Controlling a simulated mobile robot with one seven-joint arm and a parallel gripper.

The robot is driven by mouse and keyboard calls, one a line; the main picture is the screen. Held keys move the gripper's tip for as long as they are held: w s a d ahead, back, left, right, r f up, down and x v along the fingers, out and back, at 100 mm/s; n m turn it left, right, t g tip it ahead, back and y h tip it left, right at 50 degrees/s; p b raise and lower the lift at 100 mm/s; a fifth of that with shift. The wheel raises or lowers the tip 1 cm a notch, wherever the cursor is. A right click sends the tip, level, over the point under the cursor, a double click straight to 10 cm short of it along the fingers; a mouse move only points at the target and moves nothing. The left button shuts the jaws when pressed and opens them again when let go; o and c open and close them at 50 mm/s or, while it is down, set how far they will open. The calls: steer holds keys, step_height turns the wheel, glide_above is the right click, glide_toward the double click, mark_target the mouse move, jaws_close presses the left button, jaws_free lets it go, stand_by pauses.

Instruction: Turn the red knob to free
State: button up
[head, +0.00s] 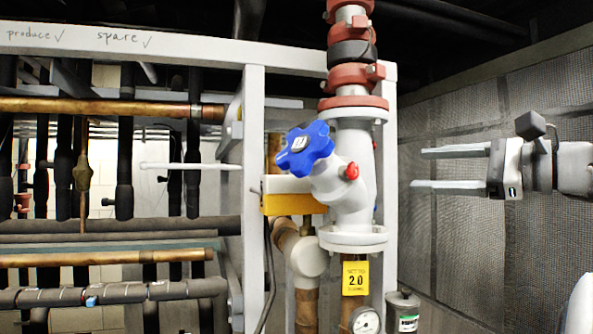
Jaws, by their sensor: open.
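A small red knob (352,171) sits on the right side of a white valve body (349,205), at mid-height. A large blue star-shaped handwheel (305,149) is on the same valve, just left of and above the red knob. Any marking on the red knob is too small to read. My gripper (450,169) is on the right, apart from the valve, with its two pale fingers pointing left towards it. The fingers are spread, one above the other, with nothing between them.
A yellow and white box (292,195) is left of the valve. A yellow "2.0" tag (355,278) and a pressure gauge (366,321) are below. A white frame post (253,190) and several pipes fill the left. Free space lies between valve and mesh wall (460,240).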

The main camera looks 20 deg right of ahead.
mark_target(355, 171)
steer(key=p+x, duration=0.1)
steer(key=x, duration=1.3)
steer(key=shift+w+a, duration=0.25)
steer(key=shift+w, duration=0.05)
jaws_close()
